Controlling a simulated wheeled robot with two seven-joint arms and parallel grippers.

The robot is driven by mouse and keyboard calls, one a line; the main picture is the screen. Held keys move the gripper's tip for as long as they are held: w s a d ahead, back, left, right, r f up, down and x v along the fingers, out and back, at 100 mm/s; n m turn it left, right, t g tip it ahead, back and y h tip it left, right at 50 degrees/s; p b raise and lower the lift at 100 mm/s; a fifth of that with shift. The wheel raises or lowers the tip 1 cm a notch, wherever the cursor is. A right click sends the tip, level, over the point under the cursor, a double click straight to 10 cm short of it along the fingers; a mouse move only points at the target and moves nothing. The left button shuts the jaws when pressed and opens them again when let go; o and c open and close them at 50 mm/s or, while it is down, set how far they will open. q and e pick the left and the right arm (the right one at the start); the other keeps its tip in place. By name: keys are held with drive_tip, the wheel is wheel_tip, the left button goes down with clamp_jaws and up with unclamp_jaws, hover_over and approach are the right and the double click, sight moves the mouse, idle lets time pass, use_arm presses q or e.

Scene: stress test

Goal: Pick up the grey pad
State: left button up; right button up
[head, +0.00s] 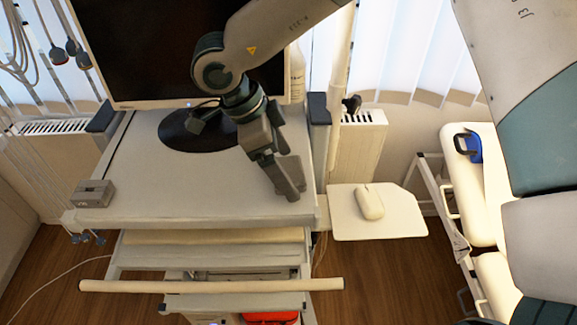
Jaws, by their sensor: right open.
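A small grey block-like thing (93,193), the best match I see for the grey pad, lies at the left front corner of the cart's top (190,205). My right gripper (293,190) points down over the right part of the cart top, well to the right of the grey thing and apart from it. Its fingers show at an angle, with nothing visible held between them. I cannot tell how high the fingertips are above the surface. My left gripper is not in view.
A monitor (160,45) stands on a dark round base (185,132) behind my gripper. A pale side shelf (375,232) with a white mouse (369,203) juts out right. A pale bar (210,286) crosses the cart's front. The cart top's middle front is clear.

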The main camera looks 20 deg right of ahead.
drive_tip(key=shift+f, duration=0.2)
idle(0.3)
drive_tip(key=c, duration=1.1)
drive_tip(key=shift+c, duration=0.2)
drive_tip(key=shift+r, duration=0.1)
